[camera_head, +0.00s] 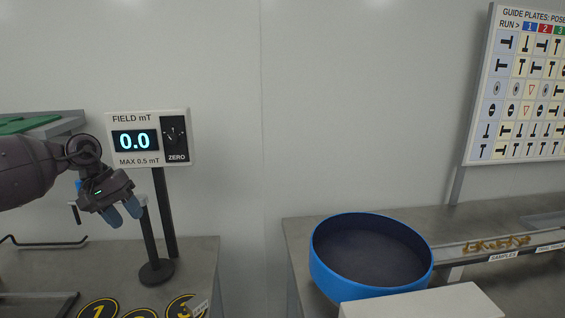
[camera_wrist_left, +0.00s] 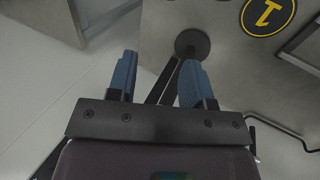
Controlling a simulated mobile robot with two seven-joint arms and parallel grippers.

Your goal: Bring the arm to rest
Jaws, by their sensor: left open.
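My left gripper (camera_head: 123,214) comes in from the left in the head view, in front of the field meter's stand. Its two blue fingertips point down and to the right. In the left wrist view the fingers of the left gripper (camera_wrist_left: 157,82) are apart, with nothing held between them. Beyond the fingers, the stand's round dark base (camera_wrist_left: 192,43) shows on the grey table. My right gripper is in neither view.
A blue round bowl (camera_head: 325,272) stands on the right table, beside a tray of brass-coloured samples (camera_head: 497,243). A guide board (camera_head: 478,150) stands at right. A gap separates the tables.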

